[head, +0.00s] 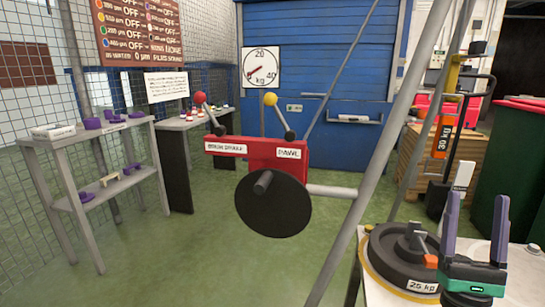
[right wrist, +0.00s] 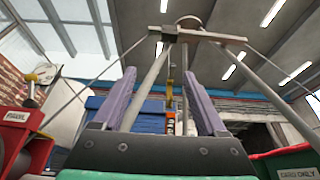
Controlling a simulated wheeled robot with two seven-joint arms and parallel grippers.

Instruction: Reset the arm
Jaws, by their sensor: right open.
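My right gripper (head: 477,198) stands at the lower right of the head view. Its two purple fingers point up and are spread apart, with nothing held between them. It overlaps the right side of a black 25 kg disc weight (head: 385,268) in the picture; I cannot tell whether they touch. In the right wrist view the open fingers (right wrist: 158,74) point up toward the roof beams and frame struts. My left gripper is not in view.
A red winch housing (head: 260,157) with a black drum (head: 273,204), a red-knobbed lever (head: 201,98) and a yellow-knobbed lever (head: 270,99) stands mid-view. A grey strut (head: 370,130) slants beside it. A shelf (head: 102,140) stands left. Green floor (head: 170,260) is open front left.

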